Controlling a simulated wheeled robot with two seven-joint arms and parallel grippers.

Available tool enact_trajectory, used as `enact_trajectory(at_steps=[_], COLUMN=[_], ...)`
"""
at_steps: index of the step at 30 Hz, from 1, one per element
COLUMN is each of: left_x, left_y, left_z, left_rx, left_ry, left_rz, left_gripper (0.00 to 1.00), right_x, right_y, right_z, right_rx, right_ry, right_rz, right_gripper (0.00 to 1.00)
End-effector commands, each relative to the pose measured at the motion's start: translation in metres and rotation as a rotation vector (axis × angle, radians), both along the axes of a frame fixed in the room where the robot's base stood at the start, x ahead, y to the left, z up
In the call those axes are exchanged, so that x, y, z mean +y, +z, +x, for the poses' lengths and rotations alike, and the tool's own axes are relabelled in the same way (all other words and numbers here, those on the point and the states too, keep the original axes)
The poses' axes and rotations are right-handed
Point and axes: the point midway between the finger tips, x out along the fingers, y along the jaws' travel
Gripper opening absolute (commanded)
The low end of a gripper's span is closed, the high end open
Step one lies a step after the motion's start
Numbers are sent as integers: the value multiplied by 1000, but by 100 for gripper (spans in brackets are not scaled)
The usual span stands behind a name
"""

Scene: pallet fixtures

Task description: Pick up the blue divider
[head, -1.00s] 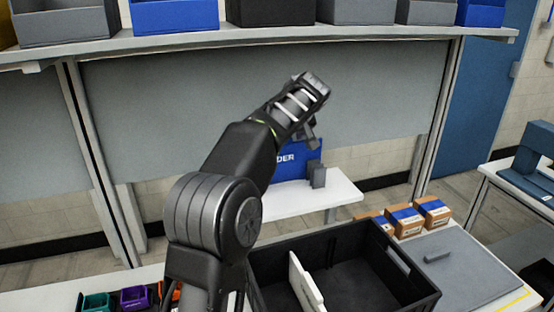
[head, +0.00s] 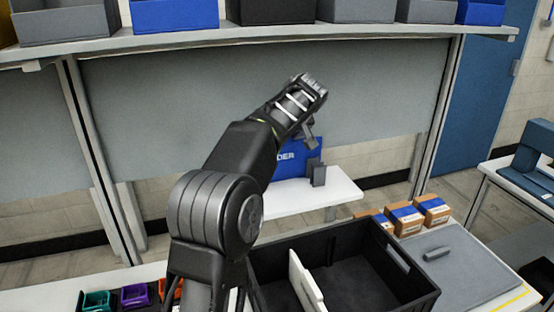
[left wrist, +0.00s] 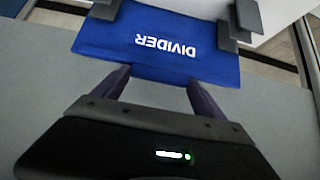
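The blue divider (head: 298,162), a flat panel with white lettering, stands upright on a white table behind the workbench. My left arm hides part of it in the head view. In the left wrist view the divider (left wrist: 160,45) lies just ahead of my left gripper (left wrist: 157,76), its lettering upside down. The left gripper's fingers are apart, with nothing held between them. The fingertips overlap the divider's near edge in the picture; I cannot tell whether they touch it. Grey holder blocks (left wrist: 235,22) flank the divider. My right gripper is not in view.
A black crate (head: 405,290) with a white panel (head: 306,283) inside stands on the bench. Small cardboard boxes (head: 432,210) and a grey mat (head: 470,265) lie right of it. Small coloured bins (head: 134,296) are at lower left. A shelf (head: 270,38) with bins spans above.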

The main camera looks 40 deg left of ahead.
Motion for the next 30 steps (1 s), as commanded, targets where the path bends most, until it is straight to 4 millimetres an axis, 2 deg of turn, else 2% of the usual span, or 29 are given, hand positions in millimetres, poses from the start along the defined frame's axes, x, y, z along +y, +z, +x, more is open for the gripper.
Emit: enact_trajectory(at_steps=[2,25,30], left_x=[0,0,0], left_y=[0,0,1], left_z=[0,0,0], left_rx=[0,0,-1], left_ry=[0,0,-1], left_rz=[0,0,0], left_gripper=[71,8,8], right_x=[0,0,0], right_y=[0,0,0], right_z=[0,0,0], right_rx=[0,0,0], right_ry=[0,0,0], right_rz=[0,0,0], right_gripper=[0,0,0])
